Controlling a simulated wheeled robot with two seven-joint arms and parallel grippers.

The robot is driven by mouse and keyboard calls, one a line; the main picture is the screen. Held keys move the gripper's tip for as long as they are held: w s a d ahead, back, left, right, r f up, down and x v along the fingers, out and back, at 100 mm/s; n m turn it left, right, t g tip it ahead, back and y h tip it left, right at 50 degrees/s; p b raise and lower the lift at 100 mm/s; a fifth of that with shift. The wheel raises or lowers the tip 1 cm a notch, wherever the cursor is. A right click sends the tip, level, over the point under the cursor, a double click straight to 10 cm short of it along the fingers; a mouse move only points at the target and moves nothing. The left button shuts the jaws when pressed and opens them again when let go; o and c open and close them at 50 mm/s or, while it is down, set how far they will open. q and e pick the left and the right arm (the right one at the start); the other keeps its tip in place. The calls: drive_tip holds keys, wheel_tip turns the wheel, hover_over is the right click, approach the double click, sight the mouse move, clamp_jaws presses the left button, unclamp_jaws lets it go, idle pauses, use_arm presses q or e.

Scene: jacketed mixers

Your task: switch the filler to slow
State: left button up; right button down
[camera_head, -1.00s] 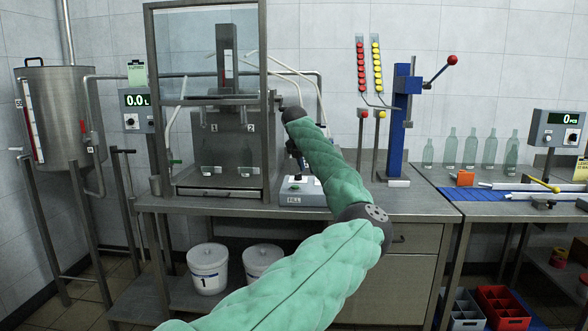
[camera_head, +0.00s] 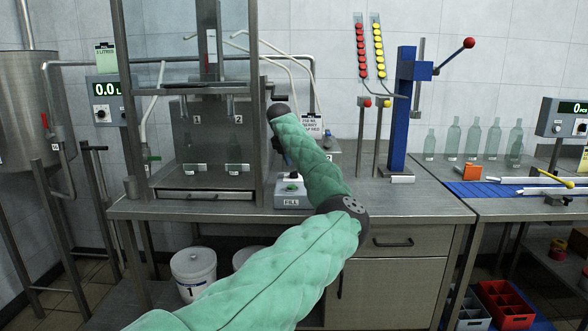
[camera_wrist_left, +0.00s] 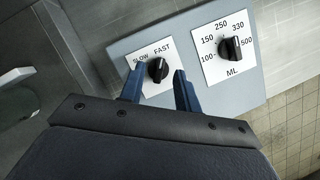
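The filler's speed knob (camera_wrist_left: 157,69) is black, on a white plate marked SLOW and FAST in the left wrist view. Which mark it points to is not clear. My left gripper (camera_wrist_left: 158,86) is open, its two blue fingers standing apart on either side of this knob; I cannot tell whether they touch it. The ML volume dial (camera_wrist_left: 229,48) sits to its right on the same grey panel (camera_wrist_left: 193,20). In the head view the filler (camera_head: 215,130) stands behind my green-sleeved left arm, which hides the speed knob and most of the gripper.
A FILL button box (camera_head: 292,201) sits on the steel bench (camera_head: 400,207) beside the arm. A blue press (camera_head: 401,110) with a red-knobbed lever stands right of it. Glass bottles (camera_head: 472,140) stand further right. A white bucket (camera_head: 194,268) is on the lower shelf.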

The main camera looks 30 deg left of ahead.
sight(294, 174)
use_arm(q)
drive_tip(key=shift+x, duration=1.75)
clamp_jaws()
drive_tip(key=shift+n, duration=0.4)
drive_tip(key=shift+n+y, duration=0.6)
drive_tip(key=shift+n, duration=0.4)
drive_tip(key=n+y, duration=0.1)
drive_tip(key=n, duration=0.2)
drive_tip(key=shift+n+g+b, duration=0.3)
drive_tip(key=shift+g, duration=0.1)
drive_tip(key=n+y, duration=0.1)
drive_tip(key=n, duration=0.1)
drive_tip(key=n+g+y+p, duration=0.1)
drive_tip(key=n, duration=0.2)
drive_tip(key=shift+s+a, duration=0.15)
drive_tip(key=shift+n+g, duration=0.5)
drive_tip(key=shift+n, duration=0.7)
